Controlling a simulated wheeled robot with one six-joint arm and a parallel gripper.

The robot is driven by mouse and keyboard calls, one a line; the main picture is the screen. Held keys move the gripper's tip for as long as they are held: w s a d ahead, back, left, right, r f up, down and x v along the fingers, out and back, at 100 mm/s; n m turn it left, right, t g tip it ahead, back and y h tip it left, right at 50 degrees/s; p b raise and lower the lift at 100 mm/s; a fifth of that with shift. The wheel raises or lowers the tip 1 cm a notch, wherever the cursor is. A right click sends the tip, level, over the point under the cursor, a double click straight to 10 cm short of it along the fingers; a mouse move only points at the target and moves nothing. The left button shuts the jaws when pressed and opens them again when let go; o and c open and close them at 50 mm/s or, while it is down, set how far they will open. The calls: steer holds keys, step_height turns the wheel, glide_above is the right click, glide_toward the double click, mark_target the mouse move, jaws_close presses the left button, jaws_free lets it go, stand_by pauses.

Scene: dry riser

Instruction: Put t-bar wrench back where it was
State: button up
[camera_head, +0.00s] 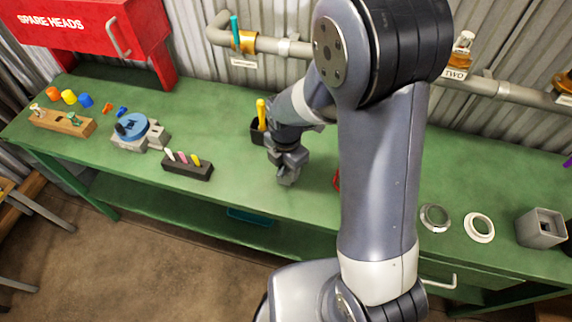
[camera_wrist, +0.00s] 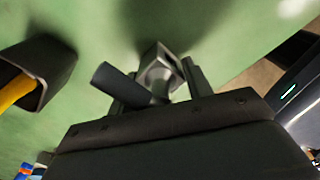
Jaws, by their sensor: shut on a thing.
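My gripper (camera_head: 288,172) is low over the green bench, near its front edge and left of my arm. In the wrist view my gripper (camera_wrist: 158,88) is shut on the t-bar wrench (camera_wrist: 162,72), a grey piece with a square hollow end and a dark round bar slanting off to the left. The hollow end points away from the wrist camera, towards the bench. I cannot tell whether it touches the bench. In the head view the wrench cannot be told apart from my gripper.
A dark holder (camera_wrist: 57,62) with a yellow-handled thing (camera_head: 261,113) stands close to my gripper. A black block (camera_head: 187,172) with coloured pegs lies further left. A grey square-holed box (camera_head: 541,228) and two rings (camera_head: 479,227) are at the right. A pipe (camera_head: 280,46) runs behind.

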steer(key=shift+f, duration=0.15)
steer(key=o, duration=1.3)
steer(key=shift+r, duration=0.2)
step_height(320, 180, up, 12)
